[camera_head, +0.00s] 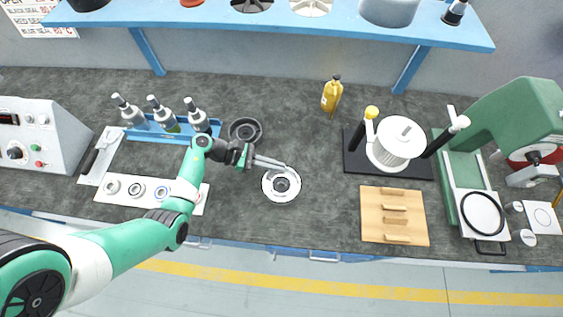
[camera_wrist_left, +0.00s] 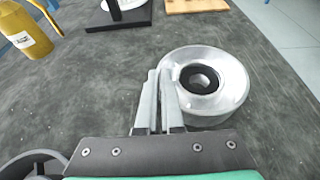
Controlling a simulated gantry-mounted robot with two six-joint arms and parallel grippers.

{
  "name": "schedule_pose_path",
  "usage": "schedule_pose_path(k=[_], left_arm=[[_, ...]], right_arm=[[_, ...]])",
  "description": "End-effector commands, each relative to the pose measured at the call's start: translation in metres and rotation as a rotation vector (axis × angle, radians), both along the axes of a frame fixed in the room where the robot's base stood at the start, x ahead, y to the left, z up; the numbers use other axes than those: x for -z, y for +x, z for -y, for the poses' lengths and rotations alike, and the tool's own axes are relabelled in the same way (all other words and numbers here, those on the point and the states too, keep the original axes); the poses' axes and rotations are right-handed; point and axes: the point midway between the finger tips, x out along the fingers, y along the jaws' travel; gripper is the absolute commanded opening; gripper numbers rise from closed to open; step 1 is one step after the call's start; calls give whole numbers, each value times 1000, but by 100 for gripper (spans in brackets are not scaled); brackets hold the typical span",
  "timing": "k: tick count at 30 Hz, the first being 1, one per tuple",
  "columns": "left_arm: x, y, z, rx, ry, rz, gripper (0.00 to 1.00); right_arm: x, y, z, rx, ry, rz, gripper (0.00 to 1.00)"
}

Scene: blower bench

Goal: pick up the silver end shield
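The silver end shield (camera_head: 282,184) is a round metal ring-shaped part with a dark centre hole. It rests on the dark bench top near the middle of the head view. In the left wrist view the end shield (camera_wrist_left: 226,86) is just right of the fingers. My left gripper (camera_head: 287,167) reaches in from the left, fingertips at the shield's upper rim. In the left wrist view its two fingers (camera_wrist_left: 160,72) are close together, and the right one overlaps the shield's left edge. Contact with the rim cannot be told. My right gripper is not in view.
A dark round part (camera_head: 245,130) lies beside my left wrist. A yellow bottle (camera_head: 331,95) stands behind. A black stand with a white drum (camera_head: 398,142) and a wooden tray (camera_head: 372,213) are to the right. A white ring plate (camera_head: 172,193) lies left. Bench around the shield is clear.

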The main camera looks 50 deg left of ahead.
Motion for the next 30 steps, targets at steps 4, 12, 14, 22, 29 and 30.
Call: schedule_pose_path(k=[4,12,14,22,29,30], left_arm=[[2,-1,0,-2,2,-5,0],[2,-1,0,-2,2,-5,0],[3,-1,0,-2,2,-5,0],[2,-1,0,-2,1,-5,0],[-9,0,0,-1,3,-3,0],[-15,0,0,-1,3,-1,0]], right_arm=[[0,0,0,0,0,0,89],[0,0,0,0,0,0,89],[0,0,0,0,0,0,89],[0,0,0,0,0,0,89],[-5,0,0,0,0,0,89],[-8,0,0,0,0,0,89]])
